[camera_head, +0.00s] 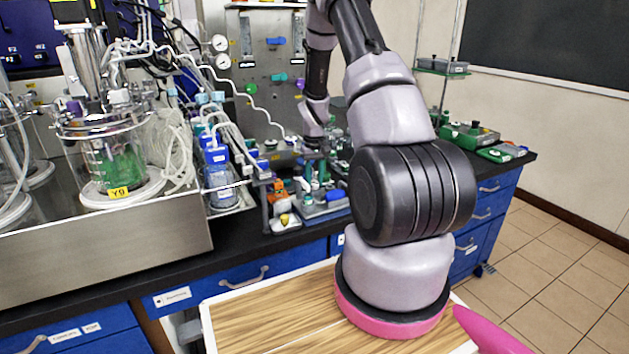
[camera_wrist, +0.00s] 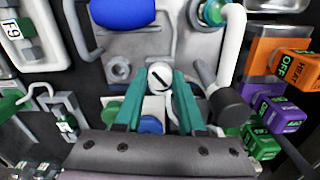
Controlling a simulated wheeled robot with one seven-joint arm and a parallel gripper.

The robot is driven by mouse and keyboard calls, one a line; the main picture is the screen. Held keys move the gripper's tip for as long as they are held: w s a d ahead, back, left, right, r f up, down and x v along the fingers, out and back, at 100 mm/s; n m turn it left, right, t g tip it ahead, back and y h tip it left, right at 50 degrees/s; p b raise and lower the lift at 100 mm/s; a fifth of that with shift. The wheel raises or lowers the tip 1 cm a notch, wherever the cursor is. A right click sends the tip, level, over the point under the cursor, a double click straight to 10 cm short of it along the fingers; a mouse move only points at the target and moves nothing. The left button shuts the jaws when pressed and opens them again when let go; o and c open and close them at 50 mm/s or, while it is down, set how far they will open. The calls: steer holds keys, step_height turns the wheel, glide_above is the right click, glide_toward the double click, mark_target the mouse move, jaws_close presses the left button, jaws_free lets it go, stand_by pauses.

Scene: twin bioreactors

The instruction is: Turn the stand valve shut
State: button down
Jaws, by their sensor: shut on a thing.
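In the wrist view my gripper (camera_wrist: 163,84) has two teal fingers, closed around a small round white knob with a dark slot line (camera_wrist: 160,74). I take this knob for the stand valve. The slot runs at a slant across its face. The fingers cover its sides, and what lies beneath it is partly hidden. In the head view my gripper (camera_head: 316,152) points down among the small equipment at the back of the bench, where the valve cannot be made out.
In the wrist view a dark-ended grey handle (camera_wrist: 226,103) stands close right of the fingers. Orange (camera_wrist: 290,65), purple (camera_wrist: 278,112) and green blocks stand further right. A blue rounded part (camera_wrist: 122,12) lies beyond. In the head view a glass vessel (camera_head: 112,160) stands left.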

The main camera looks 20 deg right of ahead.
mark_target(314, 183)
steer(key=m, duration=0.3)
steer(key=shift+m, duration=2.1)
steer(key=c, duration=0.5)
jaws_free()
steer(key=shift+r, duration=0.1)
step_height(314, 183, up, 11)
steer(key=shift+f, duration=0.2)
